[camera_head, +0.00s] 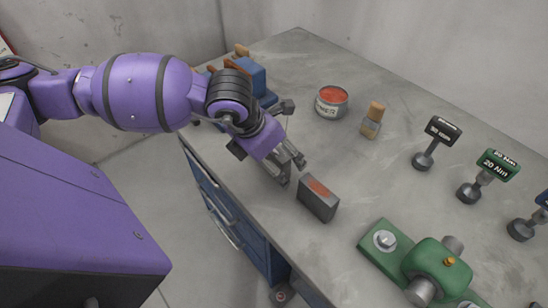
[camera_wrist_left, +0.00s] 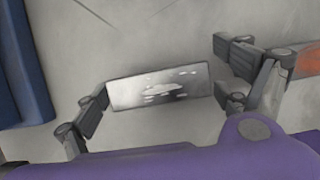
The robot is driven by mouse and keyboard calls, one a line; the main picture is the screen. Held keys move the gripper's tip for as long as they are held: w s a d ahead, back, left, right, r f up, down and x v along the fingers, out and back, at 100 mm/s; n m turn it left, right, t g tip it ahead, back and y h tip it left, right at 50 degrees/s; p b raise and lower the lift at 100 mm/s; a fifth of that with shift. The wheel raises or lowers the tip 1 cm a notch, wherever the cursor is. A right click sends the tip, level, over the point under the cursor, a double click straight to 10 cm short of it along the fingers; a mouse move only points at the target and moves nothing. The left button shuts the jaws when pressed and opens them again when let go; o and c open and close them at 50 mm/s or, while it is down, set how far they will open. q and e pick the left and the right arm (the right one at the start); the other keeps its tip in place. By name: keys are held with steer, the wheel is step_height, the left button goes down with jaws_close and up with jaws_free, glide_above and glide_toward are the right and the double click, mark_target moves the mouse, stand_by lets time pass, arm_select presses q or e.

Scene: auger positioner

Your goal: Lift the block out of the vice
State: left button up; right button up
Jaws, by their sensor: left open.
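My left gripper (camera_head: 291,170) is open and points down over the bench's near edge. In the left wrist view a shiny silver block (camera_wrist_left: 160,87) lies between its spread fingers, close to both; I cannot tell whether they touch it or what it rests on. In the head view the hand mostly hides this block. A blue object (camera_head: 251,76), possibly the vice, stands at the back left, partly behind my arm. Blue also shows at the left of the left wrist view (camera_wrist_left: 28,85). My right gripper is out of view.
A dark box with an orange-red top (camera_head: 318,198) stands just right of the gripper. A green machine (camera_head: 430,265) is front right. Labelled stands (camera_head: 424,158) line the right. Mid-bench is clear.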

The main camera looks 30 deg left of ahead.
arm_select(q)
steer(key=shift+f, duration=0.15)
steer(key=c, duration=2)
steer(key=shift+w, duration=0.15)
steer(key=shift+c, duration=0.9)
steer(key=shift+r, duration=0.2)
